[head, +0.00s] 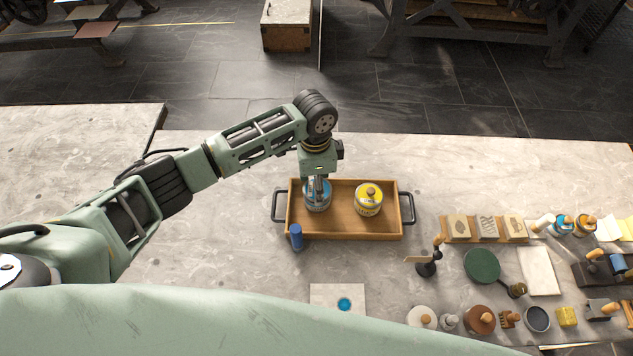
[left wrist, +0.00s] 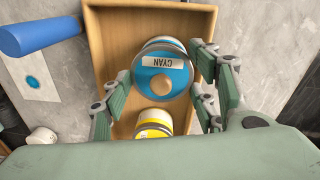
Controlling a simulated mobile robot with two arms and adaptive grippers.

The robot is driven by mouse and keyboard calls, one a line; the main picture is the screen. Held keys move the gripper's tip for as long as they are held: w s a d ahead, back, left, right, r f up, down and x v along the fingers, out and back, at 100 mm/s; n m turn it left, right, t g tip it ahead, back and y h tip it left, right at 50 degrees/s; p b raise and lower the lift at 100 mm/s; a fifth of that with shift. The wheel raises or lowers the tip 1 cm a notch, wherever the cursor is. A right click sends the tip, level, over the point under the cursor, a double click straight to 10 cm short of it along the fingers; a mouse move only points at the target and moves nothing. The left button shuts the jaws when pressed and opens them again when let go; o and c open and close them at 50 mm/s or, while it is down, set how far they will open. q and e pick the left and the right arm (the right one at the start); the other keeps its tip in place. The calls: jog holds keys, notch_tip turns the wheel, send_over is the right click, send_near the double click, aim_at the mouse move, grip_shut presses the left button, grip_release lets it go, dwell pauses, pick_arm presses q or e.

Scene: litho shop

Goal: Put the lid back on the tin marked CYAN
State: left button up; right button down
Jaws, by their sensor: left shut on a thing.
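The tin marked CYAN (head: 318,205) stands in the left half of a wooden tray (head: 345,231), under my left gripper (head: 318,184). In the left wrist view, the blue lid (left wrist: 150,77), with a round wooden knob and a CYAN label, lies between the fingers of my left gripper (left wrist: 160,95). The gripper is shut on this lid, over the tin. A silver and blue tin edge (left wrist: 165,41) shows behind the lid. I cannot tell whether the lid touches the tin. My right gripper is not in view.
A yellow tin (head: 368,200) with a wooden knob stands in the tray, right of the CYAN tin. A blue cylinder (head: 296,237) stands at the tray's front left corner. Stamps, pots and tools crowd the table's right side. The table left of the tray is clear.

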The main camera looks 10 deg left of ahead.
pick_arm(q)
jog(key=shift+f+p, duration=0.15)
jog(key=shift+p, duration=0.4)
dwell(1.1)
dwell(0.3)
jog(key=o, duration=1)
jog(key=shift+o, duration=0.2)
jog(key=o, duration=0.5)
jog(key=shift+c, duration=0.2)
jog(key=shift+r+p, duration=3.5)
jog(key=shift+p, duration=0.3)
